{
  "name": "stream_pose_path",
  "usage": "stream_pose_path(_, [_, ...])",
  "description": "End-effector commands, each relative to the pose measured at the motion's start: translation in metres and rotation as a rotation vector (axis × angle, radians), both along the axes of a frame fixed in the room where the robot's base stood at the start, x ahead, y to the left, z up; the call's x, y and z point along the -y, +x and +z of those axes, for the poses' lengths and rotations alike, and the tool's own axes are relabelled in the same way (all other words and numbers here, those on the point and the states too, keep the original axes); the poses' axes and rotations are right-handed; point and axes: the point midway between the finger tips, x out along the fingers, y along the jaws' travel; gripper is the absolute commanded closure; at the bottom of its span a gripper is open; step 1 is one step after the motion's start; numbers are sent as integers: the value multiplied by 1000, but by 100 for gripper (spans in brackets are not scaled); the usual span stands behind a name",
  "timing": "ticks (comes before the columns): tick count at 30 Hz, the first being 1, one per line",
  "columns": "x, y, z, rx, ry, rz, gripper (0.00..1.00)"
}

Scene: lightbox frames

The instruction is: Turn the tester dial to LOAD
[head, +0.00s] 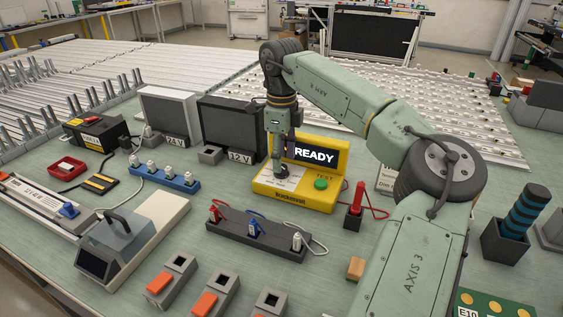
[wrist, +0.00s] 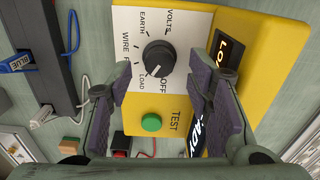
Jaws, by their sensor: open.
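The yellow tester (head: 318,196) stands on the bench, its screen showing READY. The wrist view shows its black round dial (wrist: 159,57) on a white plate (wrist: 128,20). Labels around it include VOLTS, EARTH, WIRE, LOAD and OFF; one near the left finger is partly hidden. LOAD and OFF are on the side nearest my gripper. I cannot tell which label the pointer marks. My gripper (wrist: 162,72) is open, fingertips either side of the dial, with gaps visible. A green TEST button (wrist: 151,123) lies between the fingers.
A dark holder with red, blue and white leads (head: 257,238) stands in front of the tester. A red plug (head: 354,214) stands to its right. The 12 V box (head: 232,124) is behind left. A dark panel beginning LO (wrist: 228,50) is beside the dial plate.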

Motion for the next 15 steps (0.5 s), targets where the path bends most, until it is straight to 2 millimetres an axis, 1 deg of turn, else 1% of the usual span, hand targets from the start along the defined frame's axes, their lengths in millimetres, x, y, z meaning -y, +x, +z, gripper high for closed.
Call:
stream_pose_path(1, [-1, 1, 13, 3, 0, -1, 54])
stream_pose_path(3, [-1, 1, 29, 4, 1, -1, 54])
stream_pose_path(9, [-1, 1, 69, 3, 1, -1, 54])
stream_pose_path(12, [0, 0, 83, 2, 0, -1, 54])
stream_pose_path(15, [0, 0, 92, 1, 1, 0, 54])
